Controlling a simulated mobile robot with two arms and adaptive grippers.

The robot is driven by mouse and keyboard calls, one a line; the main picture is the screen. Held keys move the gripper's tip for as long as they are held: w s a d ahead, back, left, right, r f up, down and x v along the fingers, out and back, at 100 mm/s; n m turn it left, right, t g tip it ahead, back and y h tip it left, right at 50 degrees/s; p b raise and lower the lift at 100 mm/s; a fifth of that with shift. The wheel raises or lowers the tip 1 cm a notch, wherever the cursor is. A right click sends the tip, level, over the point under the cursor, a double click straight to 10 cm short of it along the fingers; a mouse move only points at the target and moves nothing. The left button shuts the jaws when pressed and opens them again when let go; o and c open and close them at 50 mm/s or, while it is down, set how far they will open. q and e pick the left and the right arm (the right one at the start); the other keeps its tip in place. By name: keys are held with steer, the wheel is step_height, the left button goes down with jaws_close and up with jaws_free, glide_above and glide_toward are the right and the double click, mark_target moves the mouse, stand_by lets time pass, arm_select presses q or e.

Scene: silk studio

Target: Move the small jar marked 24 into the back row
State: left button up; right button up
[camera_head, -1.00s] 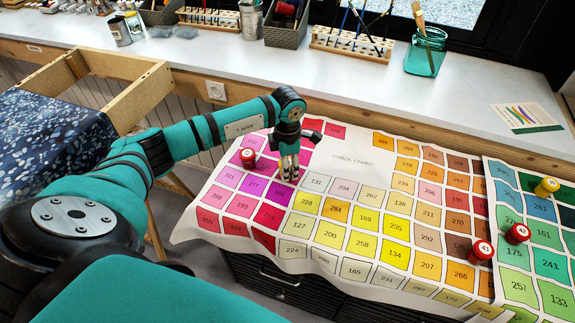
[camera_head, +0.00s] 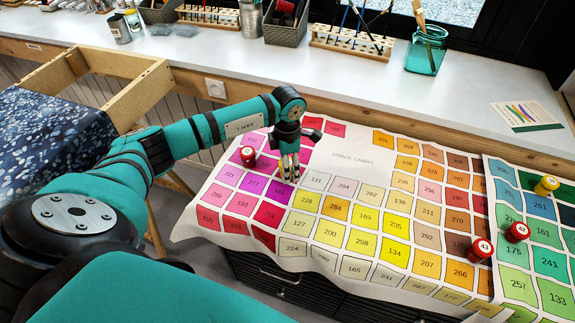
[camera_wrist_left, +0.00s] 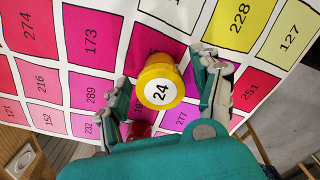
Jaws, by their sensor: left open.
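The small jar marked 24 (camera_wrist_left: 158,85) is yellow with a white top. In the left wrist view it stands on the colour chart between the two fingers of my left gripper (camera_wrist_left: 161,70). The fingers are apart, with the jar between them; I cannot tell whether either touches it. In the head view my left gripper (camera_head: 289,174) points down over the pink and purple squares of the chart (camera_head: 345,160), and the jar is hidden there. My right gripper is not in view.
A red jar (camera_head: 248,156) stands just left of the gripper. Red jars marked 43 (camera_head: 480,249) and 42 (camera_head: 517,232) and a yellow jar (camera_head: 546,186) stand at the right. A white counter (camera_head: 300,70) with brush racks and a glass jar (camera_head: 426,52) runs behind.

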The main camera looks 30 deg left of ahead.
arm_select(q)
step_height(320, 180, up, 11)
steer(key=shift+f+b, duration=0.1)
steer(key=shift+b, duration=0.7)
steer(key=shift+r, duration=0.4)
